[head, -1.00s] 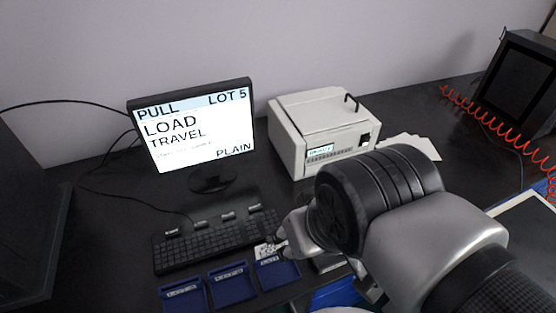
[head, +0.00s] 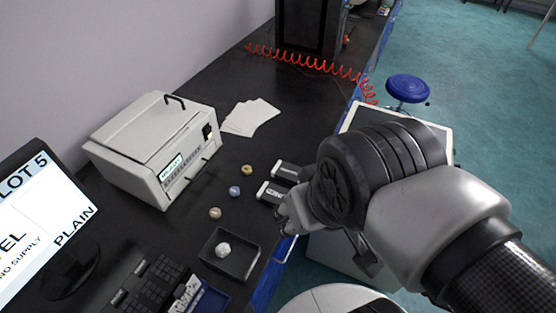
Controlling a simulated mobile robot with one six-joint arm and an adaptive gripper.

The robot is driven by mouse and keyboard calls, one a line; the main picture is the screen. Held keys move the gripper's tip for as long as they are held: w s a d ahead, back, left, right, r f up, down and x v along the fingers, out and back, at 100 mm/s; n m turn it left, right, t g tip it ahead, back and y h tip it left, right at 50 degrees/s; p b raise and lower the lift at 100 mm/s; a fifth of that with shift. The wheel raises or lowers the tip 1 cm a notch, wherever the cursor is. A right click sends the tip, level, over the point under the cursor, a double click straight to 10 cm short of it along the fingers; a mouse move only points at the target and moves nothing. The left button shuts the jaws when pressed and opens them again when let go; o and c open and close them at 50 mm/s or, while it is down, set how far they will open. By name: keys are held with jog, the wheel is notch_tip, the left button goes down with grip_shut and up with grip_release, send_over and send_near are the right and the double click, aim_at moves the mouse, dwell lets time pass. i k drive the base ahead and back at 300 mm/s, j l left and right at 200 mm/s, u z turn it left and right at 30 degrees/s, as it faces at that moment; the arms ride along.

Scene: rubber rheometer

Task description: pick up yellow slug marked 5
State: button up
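A small yellowish slug (head: 247,169) lies on the black bench to the right of the white instrument. A bluish slug (head: 234,191) and a tan slug (head: 215,213) lie in a rough line with it, toward the front. A whitish slug (head: 223,250) sits in a black tray (head: 211,269). Any marks on the slugs are too small to read. My gripper (head: 284,213) is at the bench's front edge, to the right of the slugs and apart from the yellowish one in the picture. Its fingers are partly hidden by my wrist, so its opening is unclear.
The white instrument (head: 155,148) stands left of the slugs. White sheets (head: 250,117) lie behind. A monitor (head: 42,222) reads LOT 5 and PLAIN. A red coiled hose (head: 318,66) crosses the back.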

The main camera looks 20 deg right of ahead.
aim_at(247, 169)
jog(key=i+l+z, duration=0.2)
jog(key=i+l, duration=0.65)
jog(key=i+j, duration=0.05)
jog(key=i, duration=0.05)
